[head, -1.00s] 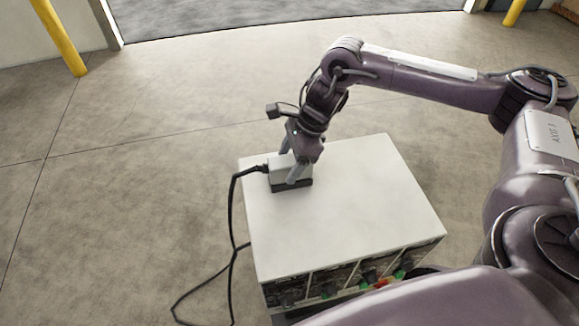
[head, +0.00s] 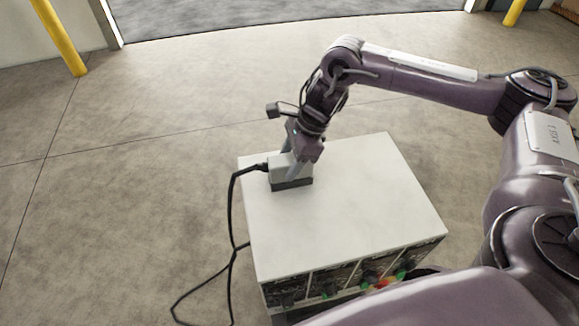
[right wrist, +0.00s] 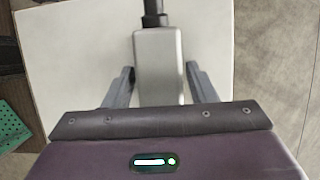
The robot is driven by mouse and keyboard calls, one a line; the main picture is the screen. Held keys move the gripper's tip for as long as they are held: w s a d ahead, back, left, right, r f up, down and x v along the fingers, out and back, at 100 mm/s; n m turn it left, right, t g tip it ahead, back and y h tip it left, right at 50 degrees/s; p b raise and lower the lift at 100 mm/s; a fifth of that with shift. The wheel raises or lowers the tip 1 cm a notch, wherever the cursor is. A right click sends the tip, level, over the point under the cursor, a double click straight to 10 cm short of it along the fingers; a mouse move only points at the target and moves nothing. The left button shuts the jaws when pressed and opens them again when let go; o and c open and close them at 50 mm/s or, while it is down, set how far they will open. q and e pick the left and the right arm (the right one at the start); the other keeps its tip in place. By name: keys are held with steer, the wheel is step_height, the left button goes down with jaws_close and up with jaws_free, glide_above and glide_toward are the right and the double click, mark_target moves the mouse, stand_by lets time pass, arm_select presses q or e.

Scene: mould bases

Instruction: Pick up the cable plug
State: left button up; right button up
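The cable plug (head: 278,172) is a light grey block with a dark base and a black cable from its left end. It stands on the white top of a box (head: 350,215), near the far left corner. In the right wrist view the plug (right wrist: 158,62) is in the middle, with its cable end at the top. My right gripper (head: 291,165) is down over the plug, one finger on each side. In the right wrist view the gripper (right wrist: 160,78) is open, with narrow gaps beside the plug, wider on the right. My left gripper is not in view.
The black cable (head: 231,210) drops over the box's left edge and loops on the concrete floor. The box's front has dark panels with coloured parts (head: 345,278). The box top around the plug is bare. A yellow post (head: 62,40) stands far left.

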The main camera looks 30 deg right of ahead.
steer(key=c, duration=0.9)
steer(key=shift+c, duration=0.5)
steer(key=shift+r, duration=0.15)
